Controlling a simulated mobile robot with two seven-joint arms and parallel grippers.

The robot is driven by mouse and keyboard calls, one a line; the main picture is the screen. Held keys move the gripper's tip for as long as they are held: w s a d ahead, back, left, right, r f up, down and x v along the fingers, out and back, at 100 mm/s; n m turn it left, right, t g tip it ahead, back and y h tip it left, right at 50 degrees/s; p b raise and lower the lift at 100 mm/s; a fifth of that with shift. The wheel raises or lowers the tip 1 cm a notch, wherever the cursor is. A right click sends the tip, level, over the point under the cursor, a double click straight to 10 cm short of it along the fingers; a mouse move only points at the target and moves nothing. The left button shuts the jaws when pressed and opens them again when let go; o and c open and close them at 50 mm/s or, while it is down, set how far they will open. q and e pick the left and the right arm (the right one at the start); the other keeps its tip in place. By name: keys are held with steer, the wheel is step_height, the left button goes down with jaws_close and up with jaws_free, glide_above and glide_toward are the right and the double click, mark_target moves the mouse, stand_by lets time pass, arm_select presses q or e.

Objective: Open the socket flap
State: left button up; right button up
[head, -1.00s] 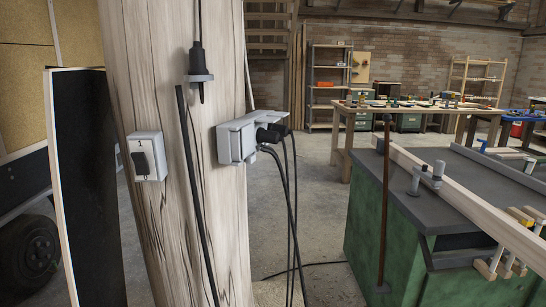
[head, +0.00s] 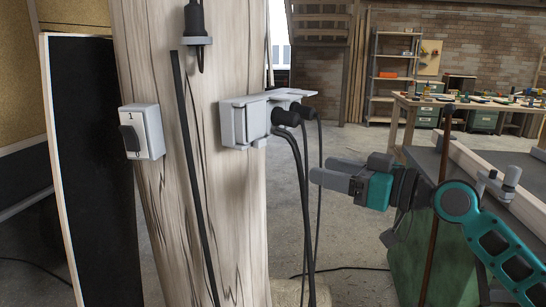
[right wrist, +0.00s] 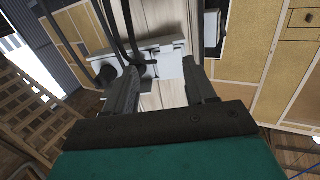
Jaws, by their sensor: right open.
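A grey socket box (head: 262,112) is fixed to the wooden post in the head view. The socket flap (head: 240,124) at its left end looks shut. Black plugs (head: 288,116) sit in the right part, under raised lids. My right gripper (head: 326,172) is open and empty, to the right of the box and a little lower, apart from it. In the right wrist view the box (right wrist: 169,68) lies beyond and between my open fingers (right wrist: 160,72), with the plugs near the left finger. My left gripper is not in view.
Black cables (head: 308,220) hang from the plugs between the post (head: 225,210) and my right gripper. A grey switch (head: 142,131) and a hanging black connector (head: 198,40) are on the post. A green workbench (head: 405,255) stands at the right.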

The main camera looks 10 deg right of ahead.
mark_target(263, 145)
steer(key=shift+y, duration=0.3)
steer(key=x, duration=0.4)
steer(key=r+p+x, duration=0.1)
steer(key=x, duration=0.3)
steer(key=r+p+x, duration=0.1)
steer(key=x, duration=0.3)
steer(key=shift+a, duration=0.4)
steer(key=shift+c, duration=0.4)
jaws_close()
